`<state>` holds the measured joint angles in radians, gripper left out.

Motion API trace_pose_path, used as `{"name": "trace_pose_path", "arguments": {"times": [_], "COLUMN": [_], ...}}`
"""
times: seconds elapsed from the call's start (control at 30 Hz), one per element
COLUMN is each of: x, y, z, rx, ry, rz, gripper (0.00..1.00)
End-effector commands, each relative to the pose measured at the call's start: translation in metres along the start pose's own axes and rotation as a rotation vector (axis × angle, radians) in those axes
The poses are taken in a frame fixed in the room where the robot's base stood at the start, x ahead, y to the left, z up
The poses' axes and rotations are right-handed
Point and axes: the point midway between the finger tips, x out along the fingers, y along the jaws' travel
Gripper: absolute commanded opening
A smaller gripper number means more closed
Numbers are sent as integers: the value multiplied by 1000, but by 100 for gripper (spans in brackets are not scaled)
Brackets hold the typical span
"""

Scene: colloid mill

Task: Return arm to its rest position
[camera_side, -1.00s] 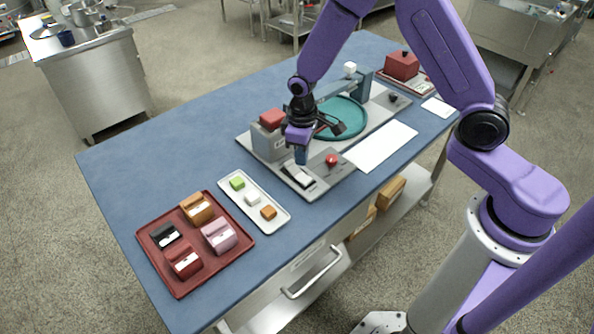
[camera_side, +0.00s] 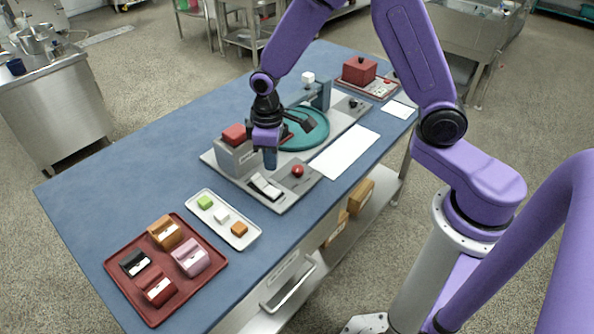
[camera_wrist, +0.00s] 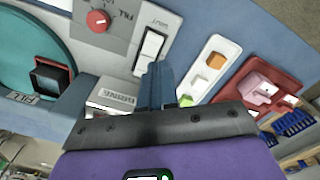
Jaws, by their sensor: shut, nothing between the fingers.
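My gripper (camera_side: 270,160) is shut and empty, pointing down above the grey machine base (camera_side: 284,204). Its blue fingers are together in the wrist view (camera_wrist: 162,78). In the side view, the fingertips appear a little above the white rocker switch (camera_side: 265,186), beside the red knob (camera_side: 297,170). The switch (camera_wrist: 150,48) and the knob (camera_wrist: 97,20) also show in the wrist view, beyond the fingertips. I see no contact with either. My arm arches up from its base at the right and comes down over the machine.
The grey block with a red top (camera_side: 234,134) and the teal disc (camera_side: 303,129) stand close by my gripper. A white tray (camera_side: 247,243) of small cubes and a dark red tray (camera_side: 152,323) lie at front left. A red box (camera_side: 359,70) is behind. The blue table's left part is clear.

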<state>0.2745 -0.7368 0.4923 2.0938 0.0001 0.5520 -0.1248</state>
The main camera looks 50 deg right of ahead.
Motion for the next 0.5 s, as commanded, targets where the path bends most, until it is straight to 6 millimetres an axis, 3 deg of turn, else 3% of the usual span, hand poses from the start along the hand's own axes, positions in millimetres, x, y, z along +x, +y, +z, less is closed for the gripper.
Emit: {"name": "trace_pose_path", "arguments": {"times": [0.2, 0.5], "x": [-42, -85], "y": [-35, -72], "z": [40, 114], "rx": [-118, -274], "ry": [13, 20], "rz": [0, -3], "gripper": [0, 0]}}
